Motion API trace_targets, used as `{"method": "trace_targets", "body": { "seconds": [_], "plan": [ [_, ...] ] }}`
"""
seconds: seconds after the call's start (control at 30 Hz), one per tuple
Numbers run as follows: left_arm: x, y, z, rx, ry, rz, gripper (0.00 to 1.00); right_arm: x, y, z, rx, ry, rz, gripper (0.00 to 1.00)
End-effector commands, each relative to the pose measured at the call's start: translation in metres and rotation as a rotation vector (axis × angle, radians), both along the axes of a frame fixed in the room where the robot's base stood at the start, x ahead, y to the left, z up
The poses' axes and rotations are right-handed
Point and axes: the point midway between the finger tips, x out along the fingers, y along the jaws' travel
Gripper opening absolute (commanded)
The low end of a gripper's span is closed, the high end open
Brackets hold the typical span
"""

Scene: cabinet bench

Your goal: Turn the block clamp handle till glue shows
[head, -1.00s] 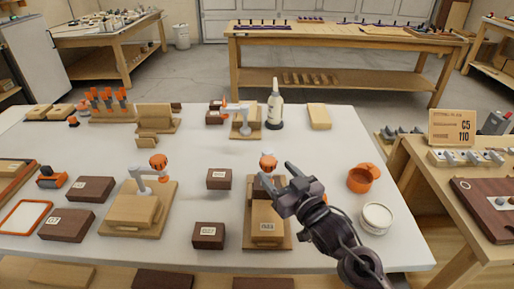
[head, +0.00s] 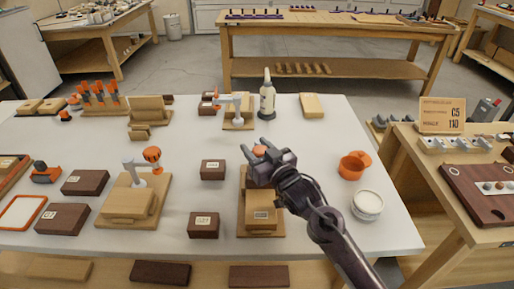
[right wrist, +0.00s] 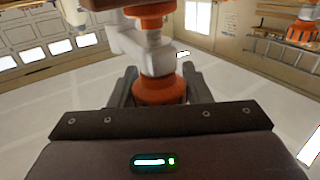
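The block clamp with wooden blocks on its base board (head: 245,228) stands at the front middle of the white bench. Its orange handle (head: 259,150) shows at its top, partly covered by my right gripper (head: 256,148). In the right wrist view the orange handle (right wrist: 160,90) sits between the two dark fingers of my right gripper (right wrist: 158,78). The fingers are apart, one on each side of the handle; whether they touch it is not clear. No glue can be made out at the block joint. My left gripper is not in view.
A second clamp with an orange knob (head: 152,155) stands to the left, a third clamp (head: 236,120) behind. Dark labelled blocks (head: 204,225) lie between. An orange cup (head: 353,165) and a white-topped jar (head: 367,203) stand to the right. A glue bottle (head: 267,95) stands at the back.

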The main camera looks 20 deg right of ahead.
Motion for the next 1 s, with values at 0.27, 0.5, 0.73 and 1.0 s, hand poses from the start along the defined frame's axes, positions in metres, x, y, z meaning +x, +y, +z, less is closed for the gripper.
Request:
{"method": "trace_targets", "body": {
  "seconds": [0.27, 0.5, 0.73, 1.0],
  "plan": [
    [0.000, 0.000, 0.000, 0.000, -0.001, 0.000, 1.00, 0.000, 0.000, 0.000, 0.000, 0.000, -0.001, 0.16],
    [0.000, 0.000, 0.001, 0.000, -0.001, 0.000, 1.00, 0.000, 0.000, 0.000, 0.003, 0.001, -0.047, 0.16],
    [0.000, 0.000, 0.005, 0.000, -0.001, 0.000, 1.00, 0.000, -0.002, 0.001, 0.007, 0.003, -0.185, 0.16],
    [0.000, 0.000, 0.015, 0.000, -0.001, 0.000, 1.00, 0.000, -0.005, 0.002, 0.005, 0.003, -0.375, 0.16]
  ]
}}
